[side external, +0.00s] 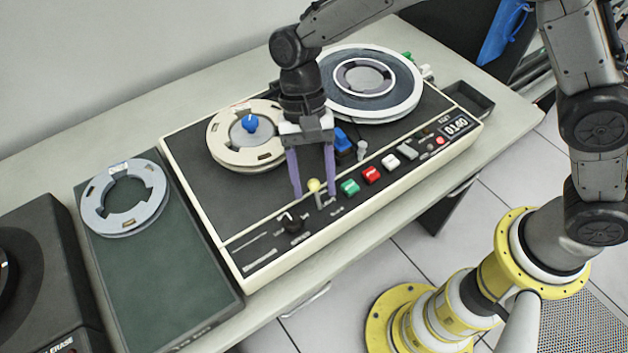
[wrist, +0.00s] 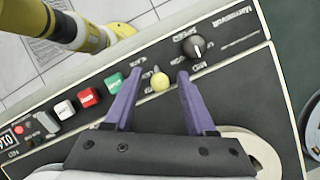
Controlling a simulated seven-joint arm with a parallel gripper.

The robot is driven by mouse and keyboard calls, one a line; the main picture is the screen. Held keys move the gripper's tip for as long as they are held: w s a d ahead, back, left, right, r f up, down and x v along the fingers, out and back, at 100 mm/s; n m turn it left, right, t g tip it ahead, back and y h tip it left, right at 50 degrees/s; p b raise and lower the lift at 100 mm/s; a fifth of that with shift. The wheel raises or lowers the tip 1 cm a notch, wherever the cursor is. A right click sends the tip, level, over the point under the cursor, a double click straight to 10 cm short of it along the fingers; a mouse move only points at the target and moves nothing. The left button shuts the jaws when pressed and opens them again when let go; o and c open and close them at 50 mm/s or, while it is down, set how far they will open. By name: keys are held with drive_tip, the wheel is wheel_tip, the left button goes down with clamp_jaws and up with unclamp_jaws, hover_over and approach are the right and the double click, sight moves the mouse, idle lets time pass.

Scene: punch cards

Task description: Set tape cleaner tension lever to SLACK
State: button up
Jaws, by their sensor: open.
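The tape cleaner (side external: 205,205) is a wide black-topped machine with a cream frame and two reels.
Red (side external: 372,175) and white (side external: 390,161) buttons and a counter (side external: 456,126) sit right of the lever. A cream reel (side external: 228,152) is behind my gripper. A grey ring (side external: 100,217) rests on a green-topped case (side external: 160,272) at left.

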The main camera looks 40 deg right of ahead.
drive_tip(key=shift+s+f, duration=0.1)
drive_tip(key=shift+f, duration=0.2)
clamp_jaws()
drive_tip(key=shift+r, duration=0.1)
drive_tip(key=s+t, duration=0.1)
drive_tip(key=t, duration=0.1)
drive_tip(key=s+t, duration=0.1)
drive_tip(key=t, duration=0.1)
drive_tip(key=shift+s+r, duration=0.1)
drive_tip(key=shift+r, duration=0.1)
drive_tip(key=shift+s+a+f+t, duration=0.1)
drive_tip(key=shift+s+t, duration=0.25)
drive_tip(key=shift+t, duration=0.5)
drive_tip(key=shift+s+f+t, duration=0.1)
drive_tip(key=shift+s+t, duration=0.25)
drive_tip(key=shift+t, duration=0.5)
drive_tip(key=shift+s+t, duration=0.15)
drive_tip(key=shift+t, duration=0.25)
unclamp_jaws()
